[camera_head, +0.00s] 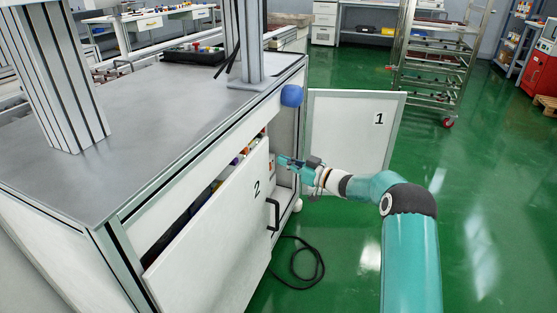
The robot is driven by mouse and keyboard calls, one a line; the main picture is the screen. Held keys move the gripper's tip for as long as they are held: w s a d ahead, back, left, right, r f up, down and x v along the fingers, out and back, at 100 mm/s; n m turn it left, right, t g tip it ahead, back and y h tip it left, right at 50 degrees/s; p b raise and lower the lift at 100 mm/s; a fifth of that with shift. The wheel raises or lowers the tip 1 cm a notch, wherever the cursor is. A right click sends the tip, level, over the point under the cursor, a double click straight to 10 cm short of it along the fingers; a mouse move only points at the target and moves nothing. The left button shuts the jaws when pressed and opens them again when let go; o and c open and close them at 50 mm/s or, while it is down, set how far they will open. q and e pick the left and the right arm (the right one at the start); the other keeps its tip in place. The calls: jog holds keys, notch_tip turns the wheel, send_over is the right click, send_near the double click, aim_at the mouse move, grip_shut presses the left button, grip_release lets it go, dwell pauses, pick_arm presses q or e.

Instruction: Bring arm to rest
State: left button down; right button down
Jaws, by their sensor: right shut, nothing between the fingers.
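My right arm comes in from the lower right, teal with dark joints. My right gripper (286,161) is shut and empty, at the cabinet opening between the two doors. Door 2 (218,235), a white panel with a black handle (273,214), stands partly open at the cabinet front. Door 1 (346,135) stands wide open behind the gripper. I cannot tell whether the fingertips touch the edge of door 2. My left gripper is not in view.
The grey-topped cabinet (130,125) fills the left, with several coloured items inside. A black cable (309,262) lies on the green floor. A metal rack trolley (435,65) stands behind. Floor to the right is clear.

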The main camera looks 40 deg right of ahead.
aim_at(246, 248)
jog(key=s+d+p, duration=0.2)
jog(key=s+d, duration=0.3)
jog(key=s, duration=0.3)
jog(key=a+f+m+g, duration=0.2)
jog(key=a+f, duration=0.4)
jog(key=a, duration=0.1)
jog(key=a+f+m+g+h, duration=0.1)
jog(key=a+f+m, duration=0.1)
jog(key=a+f, duration=0.5)
jog(key=a+f+m+g+h, duration=0.1)
jog(key=a+f+m+g, duration=0.1)
jog(key=a+f, duration=0.5)
jog(key=shift+a+f+g, duration=0.25)
jog(key=shift+a+g, duration=0.05)
jog(key=shift+a, duration=0.65)
jog(key=s+a+f+g, duration=0.5)
jog(key=s+a+f, duration=0.3)
jog(key=s+a, duration=0.35)
jog(key=s+a+f+g+y, duration=0.1)
jog(key=s+a+g, duration=0.25)
jog(key=s, duration=0.55)
jog(key=s+a+f+g, duration=0.1)
jog(key=s+a+g, duration=0.2)
jog(key=s+a, duration=0.35)
notch_tip(246, 248, up, 29)
jog(key=d+p, duration=0.2)
jog(key=p, duration=2.6)
jog(key=shift+s+n+p, duration=0.3)
jog(key=shift+s, duration=0.15)
